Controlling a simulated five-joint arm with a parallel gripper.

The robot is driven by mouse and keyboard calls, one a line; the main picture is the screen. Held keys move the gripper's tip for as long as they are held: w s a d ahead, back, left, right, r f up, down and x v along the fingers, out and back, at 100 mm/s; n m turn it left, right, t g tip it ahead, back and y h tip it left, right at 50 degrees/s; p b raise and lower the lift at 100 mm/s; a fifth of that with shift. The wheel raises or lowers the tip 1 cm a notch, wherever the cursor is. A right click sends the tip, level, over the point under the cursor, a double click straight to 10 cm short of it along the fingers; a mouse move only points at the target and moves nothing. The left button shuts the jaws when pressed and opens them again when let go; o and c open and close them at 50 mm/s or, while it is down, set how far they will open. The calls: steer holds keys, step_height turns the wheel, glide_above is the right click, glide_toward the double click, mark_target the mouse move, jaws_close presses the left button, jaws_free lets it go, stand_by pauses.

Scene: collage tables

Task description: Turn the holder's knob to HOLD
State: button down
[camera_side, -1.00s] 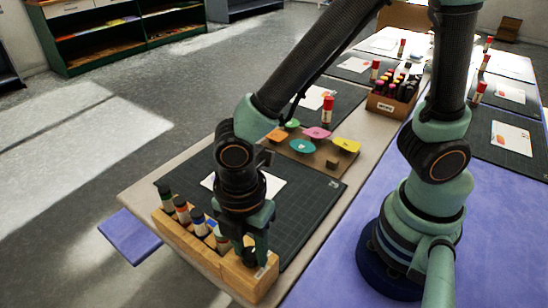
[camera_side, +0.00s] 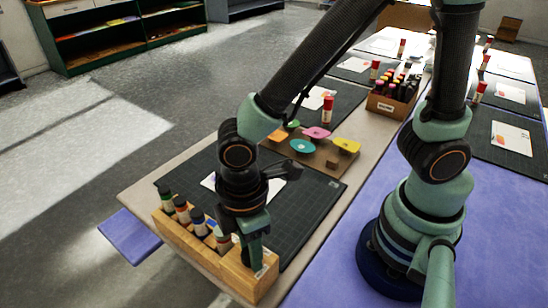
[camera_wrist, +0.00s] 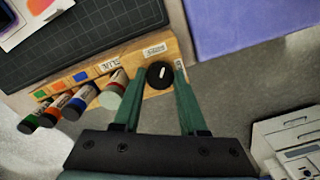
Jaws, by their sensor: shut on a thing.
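The wooden holder (camera_side: 247,281) stands at the table's near edge. It also shows in the wrist view (camera_wrist: 187,48), with small printed labels on its top. Its round black knob (camera_wrist: 159,74) with a short white mark sits at the end past the glue sticks. The mark lies slanted. My gripper (camera_wrist: 160,72) is shut on the knob, with one green finger at each side of it. In the side view my gripper (camera_side: 252,262) points down at the holder's near end and mostly hides the knob. One label (camera_wrist: 155,49) lies just beyond the knob; another (camera_wrist: 180,66) is partly behind the right finger.
Several glue sticks (camera_wrist: 115,88) stand in the holder beside my gripper. A dark cutting mat (camera_side: 300,205) with white paper lies behind it. Coloured shapes on a board (camera_side: 325,158), a red-capped stick (camera_side: 327,110) and a marker box (camera_side: 392,103) stand farther back.

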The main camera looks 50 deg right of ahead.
steer(key=m, duration=0.5)
steer(key=shift+w+m, duration=0.15)
steer(key=shift+m, duration=0.15)
steer(key=m, duration=0.5)
steer(key=shift+d, duration=0.1)
steer(key=shift+m, duration=0.3)
steer(key=shift+c, duration=2.2)
jaws_free()
step_height(320, 180, up, 12)
steer(key=shift+s, duration=0.2)
